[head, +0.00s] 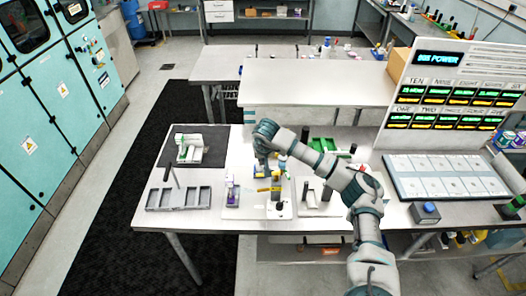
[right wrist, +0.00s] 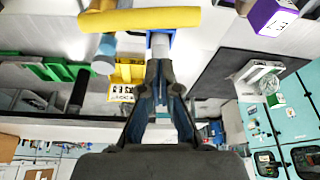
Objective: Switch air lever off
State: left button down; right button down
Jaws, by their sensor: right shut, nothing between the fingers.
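My right gripper (head: 262,164) points down at the back of the middle module on the table, with its fingers shut and empty. In the right wrist view its fingertips (right wrist: 160,68) come together close to a white cylinder with a blue bracket (right wrist: 158,40). A yellow bar (right wrist: 140,19), which looks like the air lever's handle, lies across just beyond them; I see a small gap. In the head view the yellow part (head: 275,181) stands on the middle module. I cannot tell the lever's on or off setting. My left gripper is not in view.
A module with a purple block (head: 232,190) stands left, and one with a dark post (head: 326,193) right. A grey tray (head: 180,198) and a dark mat (head: 170,150) lie further left. A panel with lit displays (head: 455,95) stands at the right.

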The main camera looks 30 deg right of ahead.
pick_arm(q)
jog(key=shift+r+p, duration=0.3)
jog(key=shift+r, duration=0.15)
pick_arm(e)
jog(key=s, duration=0.1)
jog(key=s+a, duration=0.1)
jog(key=s, duration=0.1)
jog(key=shift+a, duration=0.1)
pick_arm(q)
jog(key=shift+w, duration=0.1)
pick_arm(e)
jog(key=shift+f, duration=0.1)
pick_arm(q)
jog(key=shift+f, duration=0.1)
pick_arm(e)
jog(key=shift+s+a+n, duration=0.15)
jog(key=shift+n, duration=0.15)
